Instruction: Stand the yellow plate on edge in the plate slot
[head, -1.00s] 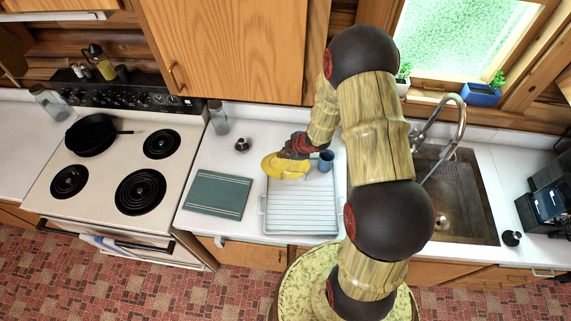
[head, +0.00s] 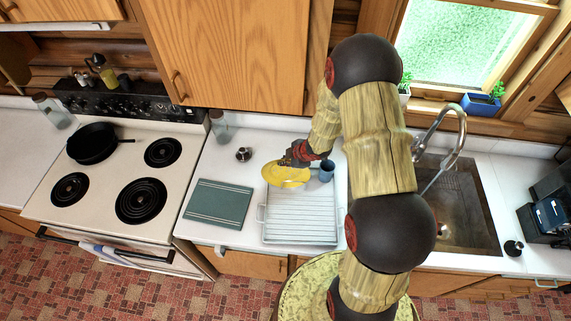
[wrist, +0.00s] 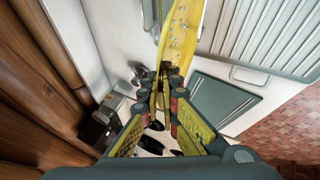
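The yellow plate (head: 285,176) is at the back left of the white ribbed dish rack (head: 300,225). It shows as a tilted oval in the head view. My gripper (head: 297,157) is at the plate's upper right edge. In the wrist view the fingers (wrist: 165,88) are closed on the near edge of the yellow plate (wrist: 182,35), which is seen nearly edge-on.
A blue mug (head: 326,168) stands right of the plate, close to my gripper. A small dark pot (head: 243,154) and a glass bottle (head: 219,126) stand behind. The sink (head: 455,205) is to the right.

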